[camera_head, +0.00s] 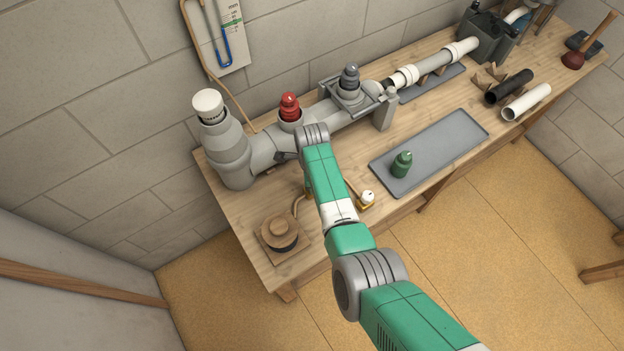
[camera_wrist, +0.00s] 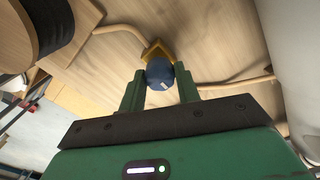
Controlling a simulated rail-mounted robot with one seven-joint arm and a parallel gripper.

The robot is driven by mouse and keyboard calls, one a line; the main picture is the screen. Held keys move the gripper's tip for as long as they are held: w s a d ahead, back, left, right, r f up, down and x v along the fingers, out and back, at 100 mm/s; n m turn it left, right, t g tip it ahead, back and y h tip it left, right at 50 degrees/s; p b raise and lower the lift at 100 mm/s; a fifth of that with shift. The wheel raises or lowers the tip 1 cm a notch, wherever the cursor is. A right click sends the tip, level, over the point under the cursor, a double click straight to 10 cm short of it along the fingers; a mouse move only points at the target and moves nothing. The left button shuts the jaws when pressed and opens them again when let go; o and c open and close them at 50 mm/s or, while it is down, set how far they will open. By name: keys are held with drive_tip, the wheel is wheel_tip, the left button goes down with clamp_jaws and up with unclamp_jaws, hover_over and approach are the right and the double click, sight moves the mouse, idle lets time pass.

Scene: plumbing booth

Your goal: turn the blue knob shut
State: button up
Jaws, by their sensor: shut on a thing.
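In the wrist view the blue knob (camera_wrist: 161,74), with a pale mark on its face, sits on a brass valve body (camera_wrist: 155,49). My gripper (camera_wrist: 160,83) has its two green fingers on either side of the knob and is shut on it. The pale mark slants on the knob's face. Thin tan tubes run from the brass body to the left and right. In the head view my green arm hides the knob and the gripper's fingers.
A large grey pipe with a red cap (camera_head: 289,106) runs along the back of the wooden bench. A white-topped brass fitting (camera_head: 366,198) stands right of my arm. A wooden spool (camera_head: 280,232) is at front left. A green bottle (camera_head: 402,164) stands on a grey tray (camera_head: 445,146).

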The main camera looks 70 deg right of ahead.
drive_tip(key=shift+r, duration=0.1)
idle(0.3)
drive_tip(key=o, duration=1)
drive_tip(key=shift+r, duration=0.1)
wheel_tip(320, 180, up, 8)
drive_tip(key=shift+d+f+p, duration=0.1)
drive_tip(key=shift+f+p, duration=0.1)
drive_tip(key=shift+p, duration=0.85)
